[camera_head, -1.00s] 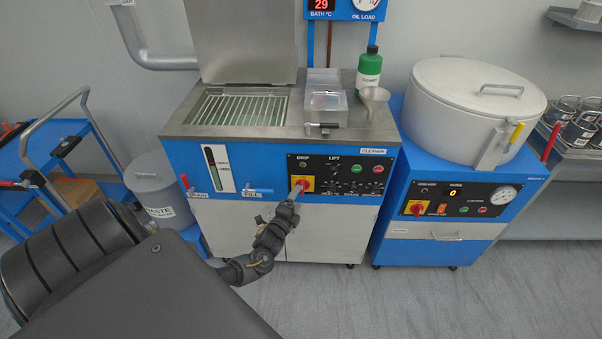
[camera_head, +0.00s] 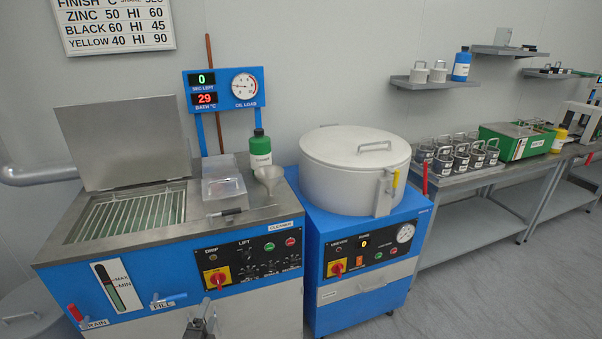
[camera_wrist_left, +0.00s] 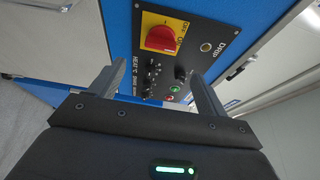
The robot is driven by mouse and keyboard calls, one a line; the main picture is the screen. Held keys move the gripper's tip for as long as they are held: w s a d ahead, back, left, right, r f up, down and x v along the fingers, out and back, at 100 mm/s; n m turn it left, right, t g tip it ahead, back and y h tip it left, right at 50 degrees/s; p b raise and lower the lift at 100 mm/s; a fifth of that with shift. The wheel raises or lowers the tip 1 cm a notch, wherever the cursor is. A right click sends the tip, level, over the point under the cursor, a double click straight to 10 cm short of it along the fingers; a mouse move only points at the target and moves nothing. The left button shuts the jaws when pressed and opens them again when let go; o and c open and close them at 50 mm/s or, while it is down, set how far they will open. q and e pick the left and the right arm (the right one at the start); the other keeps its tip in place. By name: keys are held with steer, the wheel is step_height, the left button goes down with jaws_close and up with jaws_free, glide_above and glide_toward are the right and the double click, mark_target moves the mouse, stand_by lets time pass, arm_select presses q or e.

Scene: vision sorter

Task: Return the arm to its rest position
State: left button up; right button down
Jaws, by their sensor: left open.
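My left gripper (camera_head: 200,326) shows only partly at the bottom edge of the head view, in front of the cleaner's grey lower doors; most of its arm is out of the picture. In the left wrist view its two fingers (camera_wrist_left: 153,85) stand apart with nothing between them. They point toward the cleaner's black control panel, with the red rotary switch (camera_wrist_left: 160,38) on its yellow plate just beyond. In the head view this switch (camera_head: 216,278) is above the gripper, and they look apart. My right gripper is not in view.
The blue cleaner has a raised lid (camera_head: 128,143), drain and fill levers, and a clear box (camera_head: 223,188) on top. A blue machine with a round white drum (camera_head: 355,170) stands to its right. A bench (camera_head: 480,180) carries canisters and a green unit. Grey floor is free at lower right.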

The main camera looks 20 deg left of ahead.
arm_select(q)
steer(key=s+d+f+n+g+h, duration=0.1)
steer(key=s+f+n+g, duration=0.5)
steer(key=f, duration=0.7)
steer(key=s+d+f+n+g+h, duration=0.1)
steer(key=s+f+n+g, duration=0.2)
steer(key=s+f, duration=0.75)
steer(key=s+d+f+n+g+h, duration=0.1)
steer(key=s+d+f, duration=0.3)
steer(key=s, duration=0.4)
steer(key=s+d+f+n+g, duration=0.1)
steer(key=s+d+f+g, duration=0.3)
steer(key=s, duration=0.5)
steer(key=s+d+f+n+g+h, duration=0.1)
steer(key=s+d+f+g, duration=0.1)
steer(key=s+d+f, duration=0.3)
steer(key=s+d, duration=0.1)
steer(key=s, duration=0.3)
steer(key=shift+s+f+n+h, duration=0.2)
steer(key=shift+f+n+h, duration=0.1)
steer(key=shift+n, duration=0.1)
steer(key=shift+c, duration=0.5)
